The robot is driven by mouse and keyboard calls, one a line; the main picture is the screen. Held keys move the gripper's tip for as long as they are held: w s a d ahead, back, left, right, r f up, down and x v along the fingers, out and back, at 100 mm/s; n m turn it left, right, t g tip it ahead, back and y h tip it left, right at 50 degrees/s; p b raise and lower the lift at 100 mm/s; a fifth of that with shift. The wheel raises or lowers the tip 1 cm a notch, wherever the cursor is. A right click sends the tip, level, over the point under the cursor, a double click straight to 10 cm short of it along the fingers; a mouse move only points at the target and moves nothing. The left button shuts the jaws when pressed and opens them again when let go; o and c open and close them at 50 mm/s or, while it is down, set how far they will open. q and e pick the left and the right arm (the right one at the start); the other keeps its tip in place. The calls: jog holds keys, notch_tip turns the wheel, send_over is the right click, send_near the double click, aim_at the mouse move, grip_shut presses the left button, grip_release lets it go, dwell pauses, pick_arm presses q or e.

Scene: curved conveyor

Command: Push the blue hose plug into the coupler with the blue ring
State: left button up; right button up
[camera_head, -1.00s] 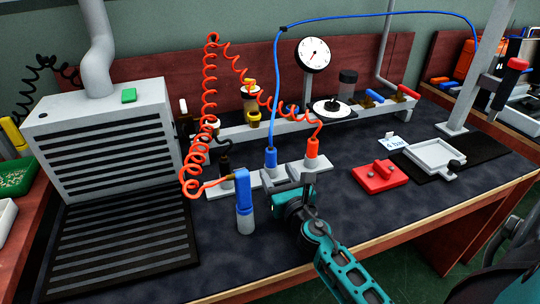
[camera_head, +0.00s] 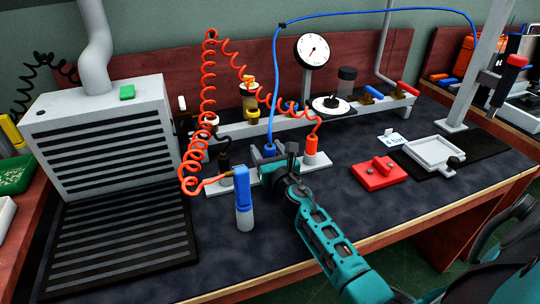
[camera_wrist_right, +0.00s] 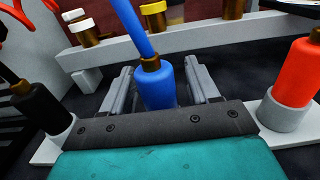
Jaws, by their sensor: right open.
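The blue hose plug (camera_head: 270,150) stands upright in the light strip holder on the bench, its blue hose rising from its top. In the right wrist view the plug (camera_wrist_right: 158,85) sits between the two grey fingers. My right gripper (camera_head: 278,160) is open, with a finger on each side of the plug and a visible gap on the right. It partly hides the plug in the head view. Behind it, a pale rail carries brass couplers, one with a white ring (camera_head: 209,119) and one with a yellow ring (camera_head: 253,113). My left gripper is not in view.
An orange-red plug (camera_head: 311,147) and a black plug (camera_head: 224,162) flank the blue one in the holder. A blue-and-grey tool (camera_head: 243,200) on a red coiled hose stands in front. A red block (camera_head: 380,178) lies right. The front bench middle is clear.

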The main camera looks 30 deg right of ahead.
jog(key=c, duration=1)
jog(key=shift+c, duration=0.4)
jog(key=shift+r, duration=0.15)
